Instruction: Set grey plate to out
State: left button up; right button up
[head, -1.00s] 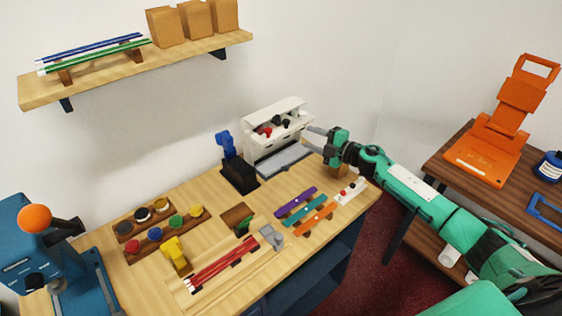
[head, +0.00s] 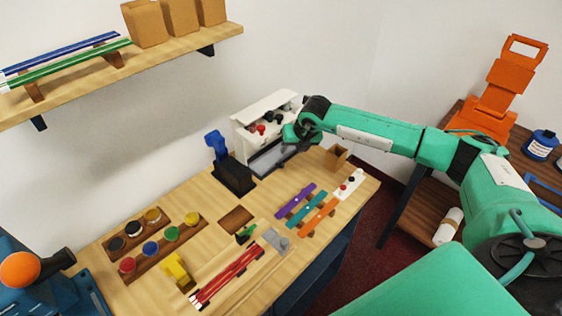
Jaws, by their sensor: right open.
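The grey plate (head: 262,163) is a flat slab low at the front of the white machine (head: 247,125) with red and black knobs, at the back of the counter. Its right part is hidden behind my right gripper. My right gripper (head: 287,150) is at the machine's right front, over the plate's right end, with its jaws open. The fingers are dark and partly hidden by my green wrist, so I cannot tell whether they touch the plate. My left gripper is not in view.
A blue tool in a black stand (head: 233,177) is just left of the machine. A small wooden box (head: 336,157) is to its right. Purple, teal and orange strips (head: 307,209), paint pots (head: 150,249) and red rods (head: 228,272) lie in front. A shelf (head: 180,58) hangs above.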

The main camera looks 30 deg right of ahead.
aim_at(282, 164)
jog(key=p+x, duration=0.3)
jog(key=x, duration=0.7)
jog(key=shift+w+a+f, duration=0.15)
jog(key=shift+f, duration=0.25)
jog(key=shift+x, duration=0.85)
grip_shut()
